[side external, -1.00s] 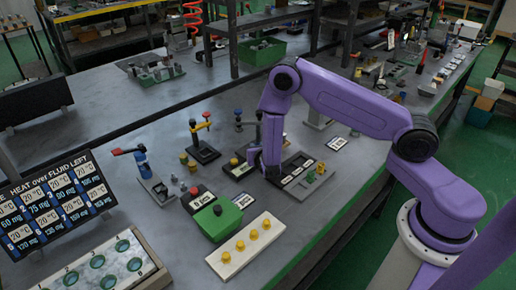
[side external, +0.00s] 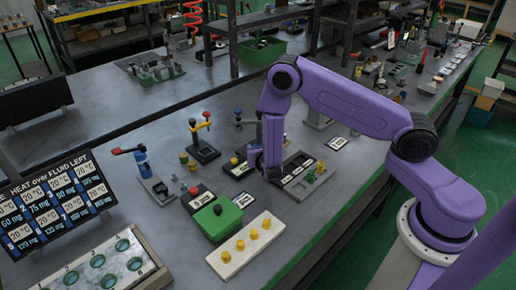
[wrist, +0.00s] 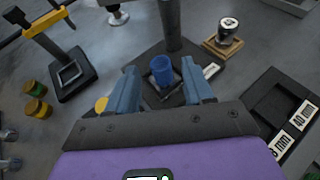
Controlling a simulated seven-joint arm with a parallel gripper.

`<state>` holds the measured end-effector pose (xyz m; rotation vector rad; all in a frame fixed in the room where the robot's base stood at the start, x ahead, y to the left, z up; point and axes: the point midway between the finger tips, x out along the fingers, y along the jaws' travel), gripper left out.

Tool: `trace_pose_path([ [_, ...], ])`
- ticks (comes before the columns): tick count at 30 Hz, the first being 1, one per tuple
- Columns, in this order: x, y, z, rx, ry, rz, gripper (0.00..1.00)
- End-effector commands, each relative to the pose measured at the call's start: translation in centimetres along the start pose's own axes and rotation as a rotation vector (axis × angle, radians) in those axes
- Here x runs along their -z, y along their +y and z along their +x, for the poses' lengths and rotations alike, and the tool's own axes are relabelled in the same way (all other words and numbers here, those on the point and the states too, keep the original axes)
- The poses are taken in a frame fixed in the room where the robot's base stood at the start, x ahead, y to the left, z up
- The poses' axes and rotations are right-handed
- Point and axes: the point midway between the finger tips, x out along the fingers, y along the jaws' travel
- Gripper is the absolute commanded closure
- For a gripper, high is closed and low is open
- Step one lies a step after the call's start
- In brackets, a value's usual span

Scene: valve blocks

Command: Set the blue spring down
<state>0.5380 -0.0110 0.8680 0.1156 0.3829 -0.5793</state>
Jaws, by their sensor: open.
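The blue spring (wrist: 162,72) shows in the wrist view as a short blue cylinder. It stands about upright on a dark square base, between my two fingers. My gripper (wrist: 162,86) is open, with one finger on each side of the spring and a visible gap to each. In the side external view my gripper (side external: 262,168) is low over the bench, beside the dark labelled tray (side external: 283,179). The spring cannot be made out there; my gripper seems to hide it.
A yellow-handled valve stand (side external: 204,150) is left of my gripper, with yellow and green cylinders (wrist: 37,98) near it. A dark post (wrist: 171,22) rises just beyond the spring. A green box (side external: 217,218) and a white board with yellow knobs (side external: 234,261) lie in front.

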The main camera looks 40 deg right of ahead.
Motion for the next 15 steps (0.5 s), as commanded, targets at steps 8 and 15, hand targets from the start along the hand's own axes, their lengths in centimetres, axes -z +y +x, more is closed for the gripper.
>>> trace_pose_path([
  [8, 0.0, 0.1, -5.8, -0.004, -0.001, -0.002, 0.48],
  [15, 0.0, 0.0, -9.1, -0.001, -0.001, -0.001, 0.48],
])
